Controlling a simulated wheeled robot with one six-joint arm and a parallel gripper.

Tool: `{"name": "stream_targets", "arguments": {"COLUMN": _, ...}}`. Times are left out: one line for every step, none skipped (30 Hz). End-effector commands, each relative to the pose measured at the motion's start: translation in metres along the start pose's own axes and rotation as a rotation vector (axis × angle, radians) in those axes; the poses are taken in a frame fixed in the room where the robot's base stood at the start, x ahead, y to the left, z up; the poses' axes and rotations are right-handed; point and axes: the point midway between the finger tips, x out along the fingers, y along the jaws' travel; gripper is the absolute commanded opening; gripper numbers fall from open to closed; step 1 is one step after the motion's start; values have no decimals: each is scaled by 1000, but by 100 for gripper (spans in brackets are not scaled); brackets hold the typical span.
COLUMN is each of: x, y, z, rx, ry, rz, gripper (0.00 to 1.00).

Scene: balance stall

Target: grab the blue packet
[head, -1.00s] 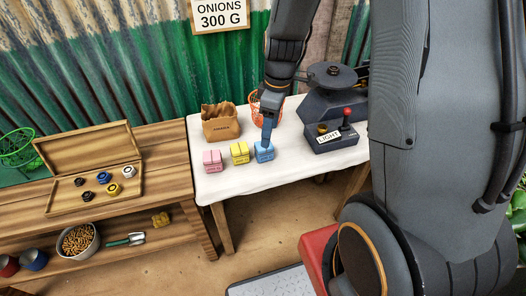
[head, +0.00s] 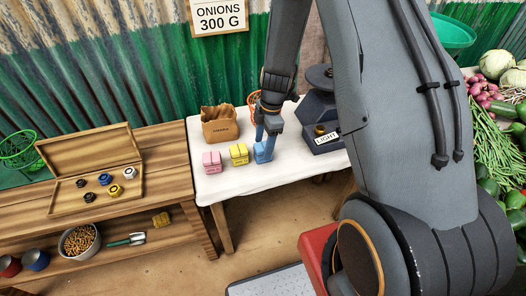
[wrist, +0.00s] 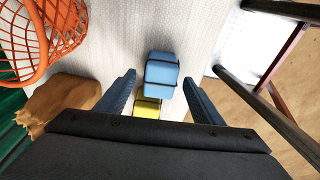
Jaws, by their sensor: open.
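The blue packet (head: 259,155) stands on the white-covered table, at the right end of a row of three, partly hidden by a finger of my gripper (head: 264,137) in the head view. In the wrist view the blue packet (wrist: 161,78), with dark bands, lies between the lines of my two fingers, with a gap on each side. My gripper (wrist: 159,78) is open and empty. I cannot tell how far the fingertips reach down beside the packet.
The yellow packet (head: 239,154) is beside the blue one, then the pink packet (head: 212,161). A brown paper bag (head: 220,125) and an orange basket (wrist: 42,35) stand behind. A dark scale (head: 318,112) with a LIGHT sign is to the right. The table front is clear.

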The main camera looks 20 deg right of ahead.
Motion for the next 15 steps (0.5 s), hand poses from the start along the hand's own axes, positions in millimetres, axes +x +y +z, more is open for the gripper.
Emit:
{"name": "stream_targets", "arguments": {"x": 5, "y": -2, "z": 1, "rx": 1, "ry": 1, "rz": -5, "gripper": 61}}
{"name": "stream_targets", "arguments": {"x": 8, "y": -2, "z": 1, "rx": 1, "ry": 1, "rz": -5, "gripper": 61}}
{"name": "stream_targets", "arguments": {"x": 13, "y": -2, "z": 2, "rx": 1, "ry": 0, "rz": -4, "gripper": 61}}
{"name": "stream_targets", "arguments": {"x": 16, "y": -2, "z": 3, "rx": 1, "ry": 0, "rz": -3, "gripper": 61}}
{"name": "stream_targets", "arguments": {"x": 20, "y": -2, "z": 3, "rx": 1, "ry": 1, "rz": -4, "gripper": 61}}
{"name": "stream_targets", "arguments": {"x": 24, "y": -2, "z": 2, "rx": 1, "ry": 1, "rz": -4, "gripper": 61}}
{"name": "stream_targets", "arguments": {"x": 27, "y": -2, "z": 2, "rx": 1, "ry": 1, "rz": -4, "gripper": 61}}
{"name": "stream_targets", "arguments": {"x": 30, "y": -2, "z": 2, "rx": 1, "ry": 1, "rz": -4, "gripper": 61}}
{"name": "stream_targets", "arguments": {"x": 33, "y": -1, "z": 3, "rx": 1, "ry": 0, "rz": -2, "gripper": 61}}
{"name": "stream_targets", "arguments": {"x": 34, "y": -1, "z": 3, "rx": 1, "ry": 0, "rz": -1, "gripper": 61}}
{"name": "stream_targets", "arguments": {"x": 36, "y": 0, "z": 3, "rx": 1, "ry": 0, "rz": -1, "gripper": 61}}
{"name": "stream_targets", "arguments": {"x": 37, "y": 0, "z": 3, "rx": 1, "ry": 0, "rz": -1, "gripper": 61}}
{"name": "stream_targets", "arguments": {"x": 37, "y": 0, "z": 3, "rx": 1, "ry": 0, "rz": -1, "gripper": 61}}
{"name": "stream_targets", "arguments": {"x": 38, "y": 0, "z": 3, "rx": 1, "ry": 0, "rz": -1, "gripper": 61}}
{"name": "stream_targets", "arguments": {"x": 38, "y": 0, "z": 3, "rx": 1, "ry": 0, "rz": -1, "gripper": 61}}
